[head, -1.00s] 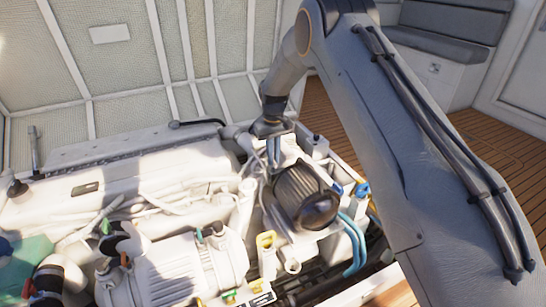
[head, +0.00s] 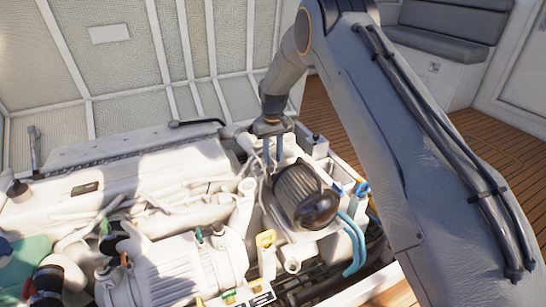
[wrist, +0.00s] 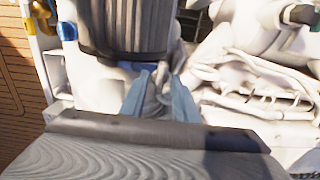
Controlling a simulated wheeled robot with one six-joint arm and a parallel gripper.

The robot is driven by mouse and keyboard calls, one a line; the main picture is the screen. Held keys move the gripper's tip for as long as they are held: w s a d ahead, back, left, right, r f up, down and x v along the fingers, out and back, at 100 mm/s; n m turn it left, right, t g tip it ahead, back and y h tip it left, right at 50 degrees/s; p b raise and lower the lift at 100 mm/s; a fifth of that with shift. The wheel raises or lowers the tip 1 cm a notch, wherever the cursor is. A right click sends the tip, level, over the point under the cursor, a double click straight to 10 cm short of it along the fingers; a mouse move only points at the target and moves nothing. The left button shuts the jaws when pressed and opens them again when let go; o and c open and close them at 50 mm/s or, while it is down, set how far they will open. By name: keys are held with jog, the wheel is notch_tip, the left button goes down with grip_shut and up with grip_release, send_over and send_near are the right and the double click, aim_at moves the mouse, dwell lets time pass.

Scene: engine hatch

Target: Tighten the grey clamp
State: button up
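My gripper (head: 273,166) points down on the engine's far side, just left of the dark ribbed cylinder (head: 298,186). Its two blue-grey fingers stand apart. In the wrist view my gripper (wrist: 156,103) shows the same gap, with the lower end of the ribbed cylinder (wrist: 125,28) just beyond it. A small pale, curved part (wrist: 160,84) shows between and behind the fingers; I cannot tell whether it is the grey clamp or whether the fingers touch it. No grey clamp stands out clearly in either view.
White engine pipes and hoses (wrist: 240,78) crowd the right side in the wrist view. A ribbed white housing (head: 185,270) lies in front. Wooden floor (head: 490,140) is free at right.

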aim_at(273, 160)
notch_tip(273, 160, up, 8)
jog(key=shift+f, duration=0.15)
jog(key=shift+s, duration=0.1)
dwell(0.4)
